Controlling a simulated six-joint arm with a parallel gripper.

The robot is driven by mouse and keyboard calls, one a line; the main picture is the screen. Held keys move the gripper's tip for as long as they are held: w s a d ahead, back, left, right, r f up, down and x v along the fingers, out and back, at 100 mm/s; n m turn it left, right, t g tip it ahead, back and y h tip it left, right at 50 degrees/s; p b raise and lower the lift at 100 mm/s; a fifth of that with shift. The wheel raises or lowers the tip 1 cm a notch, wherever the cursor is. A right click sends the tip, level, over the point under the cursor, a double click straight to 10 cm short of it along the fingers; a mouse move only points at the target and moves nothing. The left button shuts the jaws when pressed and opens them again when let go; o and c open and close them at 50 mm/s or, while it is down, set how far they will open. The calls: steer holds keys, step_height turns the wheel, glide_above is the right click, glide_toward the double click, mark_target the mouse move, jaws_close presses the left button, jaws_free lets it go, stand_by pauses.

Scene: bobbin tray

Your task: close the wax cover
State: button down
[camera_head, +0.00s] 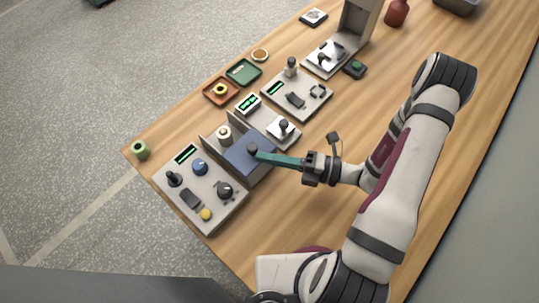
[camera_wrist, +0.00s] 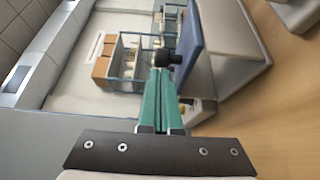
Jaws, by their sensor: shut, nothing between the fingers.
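A dark blue panel, likely the wax cover (camera_head: 262,166), lies between low grey walls in the row of units, with a dark round knob (camera_head: 252,148) on it. In the wrist view the blue panel (camera_wrist: 192,48) is seen nearly edge-on, and the black knob (camera_wrist: 164,57) stands out from its left side. My gripper (camera_head: 258,154) has long teal fingers, shut and empty. Their tips are at the knob, close to or touching it; I cannot tell which. In the wrist view the fingertips (camera_wrist: 164,72) point at the knob. I cannot tell how far the panel is tilted.
A control box (camera_head: 213,212) with knobs and a yellow button stands in front left. A pale spool (camera_head: 224,134) stands behind the blue panel. Switch units (camera_head: 308,84) and green and orange trays (camera_head: 243,72) lie farther back. A green bobbin (camera_head: 140,150) stands at the left table edge.

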mark_target(248, 141)
steer(key=w+a, duration=0.4)
steer(key=w, duration=0.1)
steer(key=shift+a, duration=0.4)
steer(key=shift+s, duration=0.1)
